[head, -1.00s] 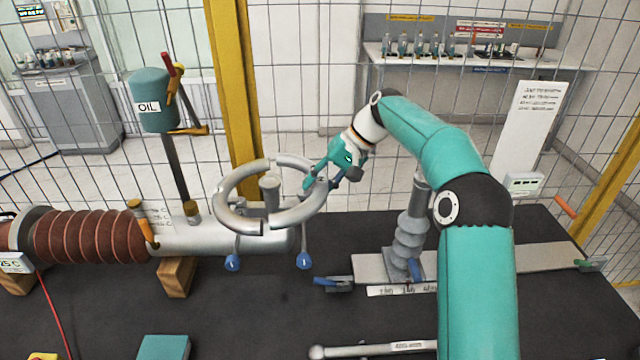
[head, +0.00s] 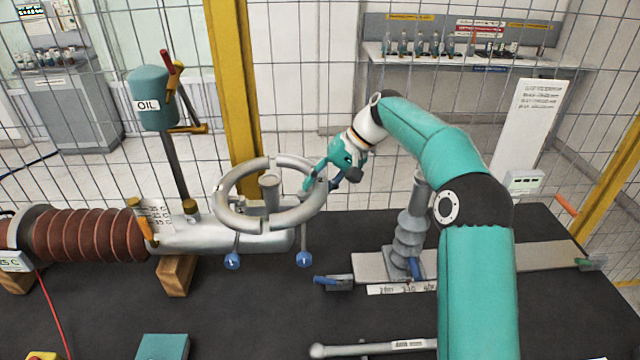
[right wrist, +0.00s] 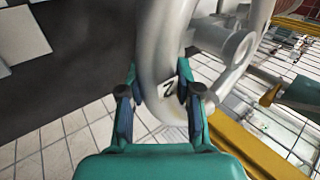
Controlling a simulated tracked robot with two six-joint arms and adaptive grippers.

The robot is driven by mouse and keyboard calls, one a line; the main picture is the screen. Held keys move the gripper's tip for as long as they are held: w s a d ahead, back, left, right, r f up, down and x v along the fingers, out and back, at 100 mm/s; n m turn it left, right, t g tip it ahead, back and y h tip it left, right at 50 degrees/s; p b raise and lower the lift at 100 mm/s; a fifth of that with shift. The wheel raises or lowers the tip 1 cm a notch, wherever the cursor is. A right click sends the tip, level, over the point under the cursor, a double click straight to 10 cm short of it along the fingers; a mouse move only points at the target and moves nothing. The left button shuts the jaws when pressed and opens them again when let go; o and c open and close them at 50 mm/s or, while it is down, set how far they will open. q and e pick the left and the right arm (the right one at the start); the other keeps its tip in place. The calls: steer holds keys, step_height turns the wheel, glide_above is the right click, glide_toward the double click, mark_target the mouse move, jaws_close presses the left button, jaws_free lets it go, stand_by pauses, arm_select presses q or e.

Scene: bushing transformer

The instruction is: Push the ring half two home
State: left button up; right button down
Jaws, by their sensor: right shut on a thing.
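Ring half two (head: 305,212) is the right part of a pale grey ring around an upright post (head: 270,188). Ring half one (head: 228,208) is the left part. In the head view the halves look nearly closed into one ring; I cannot tell whether their ends touch. My right gripper (head: 322,182) is shut on ring half two at its right side. In the right wrist view the gripper (right wrist: 159,95) has a finger on each side of ring half two (right wrist: 158,55), which bears a "2". My left gripper is out of view.
Two blue-ended levers (head: 232,260) (head: 304,259) hang below the ring. A grey cylinder (head: 205,236) with a ribbed brown bushing (head: 90,234) lies on wooden blocks (head: 176,277).

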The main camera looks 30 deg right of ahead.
steer(key=shift+f+b, duration=0.4)
steer(key=shift+f, duration=0.25)
steer(key=c, duration=0.9)
jaws_free()
steer(key=shift+o, duration=0.9)
steer(key=shift+f, duration=0.15)
steer(key=v, duration=0.8)
